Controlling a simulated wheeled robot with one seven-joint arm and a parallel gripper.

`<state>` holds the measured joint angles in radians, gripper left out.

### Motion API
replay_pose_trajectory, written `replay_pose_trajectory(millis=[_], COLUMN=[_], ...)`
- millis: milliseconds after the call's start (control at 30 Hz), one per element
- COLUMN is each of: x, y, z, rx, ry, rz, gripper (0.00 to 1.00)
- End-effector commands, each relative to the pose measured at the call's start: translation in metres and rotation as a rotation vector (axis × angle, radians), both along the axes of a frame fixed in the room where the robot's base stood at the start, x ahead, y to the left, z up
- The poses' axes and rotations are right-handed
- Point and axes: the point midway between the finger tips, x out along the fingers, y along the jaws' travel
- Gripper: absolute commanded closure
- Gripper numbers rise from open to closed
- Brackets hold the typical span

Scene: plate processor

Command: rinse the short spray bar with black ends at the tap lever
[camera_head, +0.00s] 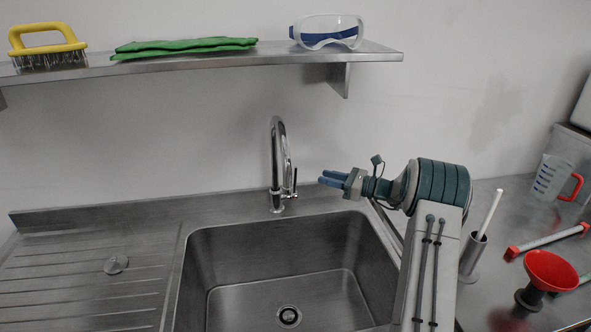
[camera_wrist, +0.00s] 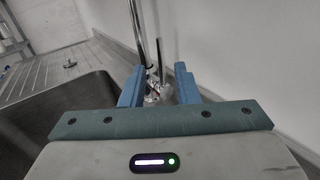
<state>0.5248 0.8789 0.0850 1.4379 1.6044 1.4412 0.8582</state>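The chrome tap (camera_head: 279,165) stands behind the sink, with its thin upright lever (camera_head: 294,183) on its right side. My gripper (camera_head: 324,178) is to the right of the lever, pointing left at it and apart from it in the head view. In the wrist view my gripper (camera_wrist: 160,85) has its blue fingers apart with nothing held. The tap lever (camera_wrist: 158,62) shows beyond and between the fingertips. I see no bar with black ends; my arm hides part of the right counter.
The sink basin (camera_head: 213,245) is empty, with a ribbed drainboard (camera_head: 60,275) at left. At right are a white rod in a metal holder (camera_head: 471,255), a red-ended bar (camera_head: 548,240), a red funnel (camera_head: 551,269) and a jug (camera_head: 549,180). A shelf (camera_head: 280,52) runs above.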

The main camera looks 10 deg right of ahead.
Motion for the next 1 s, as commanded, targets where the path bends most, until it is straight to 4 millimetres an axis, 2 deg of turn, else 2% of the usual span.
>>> replay_pose_trajectory(millis=[100, 300, 500, 700, 967, 1000], x=[0.014, 0.038, 0.054, 0.061, 0.061, 0.061], y=[0.024, 0.058, 0.082, 0.091, 0.092, 0.092], z=[0.003, 0.003, 0.002, 0.001, 0.001, 0.001], rx=[-0.001, -0.002, -0.003, -0.002, -0.003, -0.003], ry=[0.0, -0.001, -0.001, -0.002, -0.001, -0.001], rz=[0.005, 0.003, 0.001, 0.0, 0.0, 0.0], gripper=[0.72, 0.72, 0.72, 0.72, 0.72, 0.83])
